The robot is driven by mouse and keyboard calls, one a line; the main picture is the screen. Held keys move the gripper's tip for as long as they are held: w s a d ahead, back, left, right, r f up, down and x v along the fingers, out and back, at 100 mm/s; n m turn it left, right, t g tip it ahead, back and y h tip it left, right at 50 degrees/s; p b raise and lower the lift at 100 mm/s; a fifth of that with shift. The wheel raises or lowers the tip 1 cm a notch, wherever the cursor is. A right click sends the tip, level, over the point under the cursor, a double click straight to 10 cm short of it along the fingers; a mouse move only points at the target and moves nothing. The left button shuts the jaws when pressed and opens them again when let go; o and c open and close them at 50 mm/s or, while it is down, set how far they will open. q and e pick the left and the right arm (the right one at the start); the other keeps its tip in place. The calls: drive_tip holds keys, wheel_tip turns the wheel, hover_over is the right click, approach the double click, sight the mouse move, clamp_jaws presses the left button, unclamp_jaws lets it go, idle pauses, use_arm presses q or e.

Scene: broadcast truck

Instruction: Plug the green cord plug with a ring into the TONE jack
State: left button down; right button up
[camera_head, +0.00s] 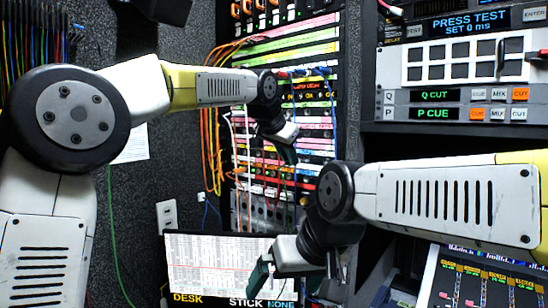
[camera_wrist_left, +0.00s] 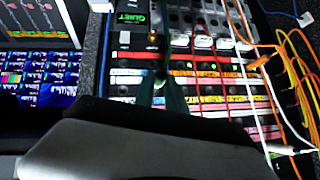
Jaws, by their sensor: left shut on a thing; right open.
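My left gripper (camera_head: 288,150) is the higher one, in front of the patch rack (camera_head: 312,148). In the left wrist view its dark green fingers (camera_wrist_left: 163,92) are close together, with a small dark piece at their tips. That piece is most likely the green cord plug, but its ring and colour cannot be made out. The fingertips are over the rack's labelled rows; contact cannot be told. A green cord (camera_head: 113,235) hangs at the left in the head view. The TONE label cannot be read. My right gripper (camera_head: 262,275) is open and low, in front of a labelled screen.
Orange cords (camera_head: 208,150) and blue cords (camera_head: 327,85) hang along the rack. A white cord with a plug (camera_wrist_left: 285,149) crosses the wrist view. The labelled screen (camera_head: 205,262) stands low in the middle. A button console (camera_head: 462,60) is at the right.

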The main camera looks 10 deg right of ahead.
use_arm(q)
drive_tip(key=shift+w+d, duration=0.65)
drive_tip(key=shift+d, duration=0.2)
drive_tip(key=shift+w+d, duration=0.6)
drive_tip(key=shift+d, duration=0.2)
idle(0.3)
drive_tip(key=c, duration=1.3)
unclamp_jaws()
drive_tip(key=v, duration=0.7)
drive_tip(key=shift+s+a+r, duration=0.2)
drive_tip(key=shift+s+r, duration=0.05)
